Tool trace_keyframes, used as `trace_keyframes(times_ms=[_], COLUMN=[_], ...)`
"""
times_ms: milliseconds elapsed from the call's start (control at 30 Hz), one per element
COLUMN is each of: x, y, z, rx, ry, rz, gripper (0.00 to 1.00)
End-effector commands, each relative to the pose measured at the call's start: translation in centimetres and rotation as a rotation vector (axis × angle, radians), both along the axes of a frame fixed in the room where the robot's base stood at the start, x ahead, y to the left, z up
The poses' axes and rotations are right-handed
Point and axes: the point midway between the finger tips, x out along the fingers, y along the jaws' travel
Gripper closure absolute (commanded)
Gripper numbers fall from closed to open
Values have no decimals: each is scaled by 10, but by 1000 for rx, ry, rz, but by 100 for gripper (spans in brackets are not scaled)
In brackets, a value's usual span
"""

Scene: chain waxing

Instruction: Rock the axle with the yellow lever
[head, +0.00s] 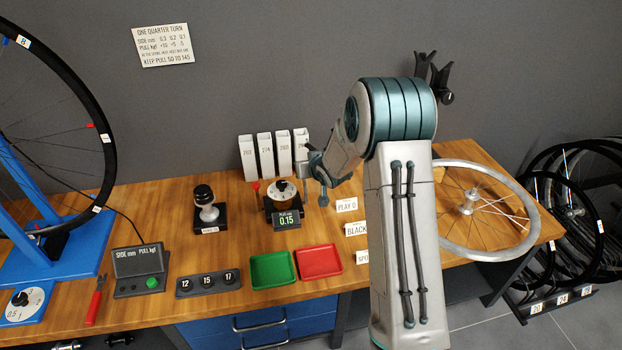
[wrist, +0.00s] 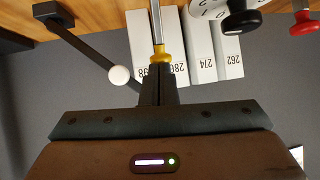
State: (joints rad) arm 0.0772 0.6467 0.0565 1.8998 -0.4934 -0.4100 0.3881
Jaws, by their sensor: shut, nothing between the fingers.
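My gripper (head: 323,197) is low over the bench, just right of the gauge stand. In the wrist view its fingers (wrist: 157,70) are shut with nothing between them. A yellow piece (wrist: 161,54) on a metal rod (wrist: 157,22), which looks like the yellow lever, is right at the fingertips. I cannot tell whether they touch. The lever is not clear in the head view. The gauge stand (head: 283,191) has a black knob, and its display (head: 286,221) reads 0.15. The axle is not clearly visible.
White numbered boxes (head: 265,156) stand behind the gauge, close to my gripper. In the wrist view a black rod with a white ball (wrist: 120,75) is beside the fingers. Green (head: 272,270) and red (head: 319,262) trays lie in front. A spoked wheel (head: 500,247) lies at right.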

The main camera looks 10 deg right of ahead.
Motion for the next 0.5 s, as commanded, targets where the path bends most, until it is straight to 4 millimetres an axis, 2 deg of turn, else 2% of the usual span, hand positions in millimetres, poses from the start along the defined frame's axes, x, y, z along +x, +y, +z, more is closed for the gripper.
trace_keyframes(times_ms=[167, 500], x=[-9, -59], y=[-3, -14], z=[16, 58], rx=[1, -1], ry=[-6, -5], rz=[0, 2], gripper=[100, 100])
